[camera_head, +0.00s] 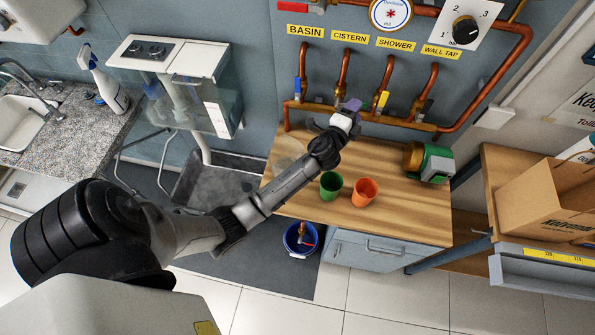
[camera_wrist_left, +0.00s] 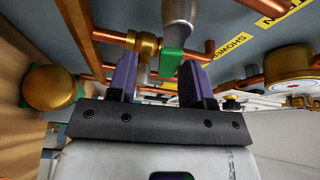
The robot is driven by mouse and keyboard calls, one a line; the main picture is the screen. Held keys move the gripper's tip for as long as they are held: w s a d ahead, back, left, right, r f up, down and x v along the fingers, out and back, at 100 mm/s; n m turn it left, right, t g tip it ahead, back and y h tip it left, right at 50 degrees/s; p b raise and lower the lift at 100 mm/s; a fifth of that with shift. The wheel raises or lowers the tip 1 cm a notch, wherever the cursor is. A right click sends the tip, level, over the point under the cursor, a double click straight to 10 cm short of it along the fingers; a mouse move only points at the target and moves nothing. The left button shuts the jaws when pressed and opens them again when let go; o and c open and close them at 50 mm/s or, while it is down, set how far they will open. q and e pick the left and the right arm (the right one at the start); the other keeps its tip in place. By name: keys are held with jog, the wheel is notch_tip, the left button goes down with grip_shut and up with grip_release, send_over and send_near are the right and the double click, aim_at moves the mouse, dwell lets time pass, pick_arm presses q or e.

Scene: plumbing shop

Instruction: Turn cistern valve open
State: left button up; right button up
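In the head view, the CISTERN label (camera_head: 350,37) stands above a copper pipe (camera_head: 345,68), whose lower end and valve are hidden behind my left gripper (camera_head: 348,106). In the left wrist view, a green valve handle (camera_wrist_left: 172,62) shows at the fingertips, beside a brass fitting (camera_wrist_left: 147,43). My left gripper (camera_wrist_left: 157,80) has its purple fingers spread apart, with the green handle roughly between and beyond their tips. I cannot tell if a finger touches it. My right gripper is not in view.
Close by are the blue basin valve (camera_head: 297,86), yellow shower valve (camera_head: 382,100) and dark wall tap valve (camera_head: 423,103). Below, a wooden bench (camera_head: 300,205) holds a green cup (camera_head: 331,188), an orange cup (camera_head: 364,192) and a green pump (camera_head: 436,163).

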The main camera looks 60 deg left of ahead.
pick_arm(q)
jog(key=s+d+f+n+g, duration=0.1)
jog(key=s+n+g, duration=0.2)
jog(key=s+n, duration=0.3)
jog(key=s+d+f+n+g, duration=0.2)
jog(key=s+n+g, duration=0.2)
jog(key=s, duration=0.4)
jog(key=s+d+r+g+h+p, duration=0.2)
jog(key=s+d+r+h+p, duration=0.2)
jog(key=s+d+r+p, duration=0.4)
jog(key=shift+s+d+r+g+p, duration=0.3)
jog(key=shift+s+r+p, duration=0.8)
jog(key=shift+s+p, duration=1.95)
jog(key=shift+w+p, duration=0.5)
